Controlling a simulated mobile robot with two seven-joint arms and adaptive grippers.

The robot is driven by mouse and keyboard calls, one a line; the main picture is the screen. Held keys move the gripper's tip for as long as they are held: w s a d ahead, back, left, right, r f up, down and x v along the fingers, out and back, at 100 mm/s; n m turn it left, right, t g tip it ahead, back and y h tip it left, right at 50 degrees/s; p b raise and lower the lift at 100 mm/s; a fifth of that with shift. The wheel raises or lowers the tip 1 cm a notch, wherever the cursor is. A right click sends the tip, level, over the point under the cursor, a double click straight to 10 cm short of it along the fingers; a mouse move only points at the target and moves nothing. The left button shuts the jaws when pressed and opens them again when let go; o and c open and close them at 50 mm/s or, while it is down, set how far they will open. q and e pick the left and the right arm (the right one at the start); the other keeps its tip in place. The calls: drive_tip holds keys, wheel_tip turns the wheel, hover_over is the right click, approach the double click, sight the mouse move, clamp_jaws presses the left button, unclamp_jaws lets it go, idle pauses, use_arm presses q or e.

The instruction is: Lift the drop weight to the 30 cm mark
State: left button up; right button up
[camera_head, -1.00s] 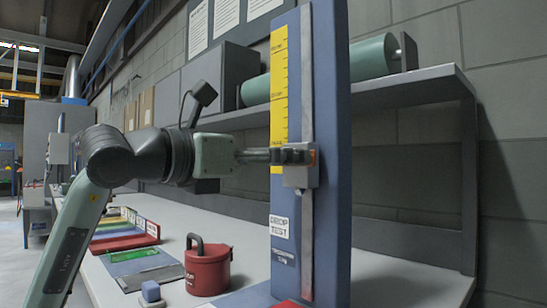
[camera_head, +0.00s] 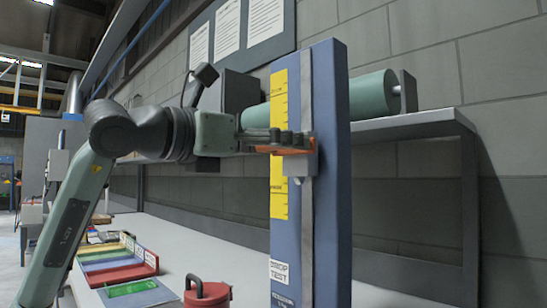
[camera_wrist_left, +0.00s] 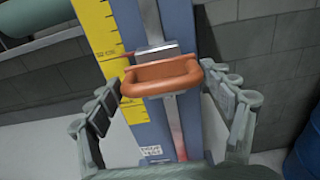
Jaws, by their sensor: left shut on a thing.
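The drop tester (camera_head: 330,190) is a tall blue post with a metal rail (camera_head: 306,90) and a yellow scale (camera_head: 279,190). The drop weight (camera_head: 298,167) is a grey block on the rail with an orange handle (camera_wrist_left: 160,76). In the head view it is beside the middle part of the scale. In the left wrist view a thin reddish pointer (camera_wrist_left: 117,57) reaches from the block over the scale; the numbers are too small to read. My left gripper (camera_head: 290,142) is shut on the handle, its fingers either side of it. My right gripper is not in view.
A shelf (camera_head: 420,122) with a green cylinder (camera_head: 345,97) is behind the post. A red lidded pot (camera_head: 208,296) and coloured trays (camera_head: 115,262) are on the bench, left of the post. A blue drum (camera_wrist_left: 305,150) shows at the right in the left wrist view.

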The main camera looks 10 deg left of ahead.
use_arm(q)
drive_tip(key=shift+a+r, duration=0.15)
drive_tip(key=shift+r, duration=0.35)
drive_tip(key=o, duration=1.4)
drive_tip(key=shift+w, duration=0.1)
drive_tip(key=shift+f, duration=0.1)
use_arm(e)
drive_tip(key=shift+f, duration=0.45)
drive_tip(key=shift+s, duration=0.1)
use_arm(q)
drive_tip(key=v, duration=1.2)
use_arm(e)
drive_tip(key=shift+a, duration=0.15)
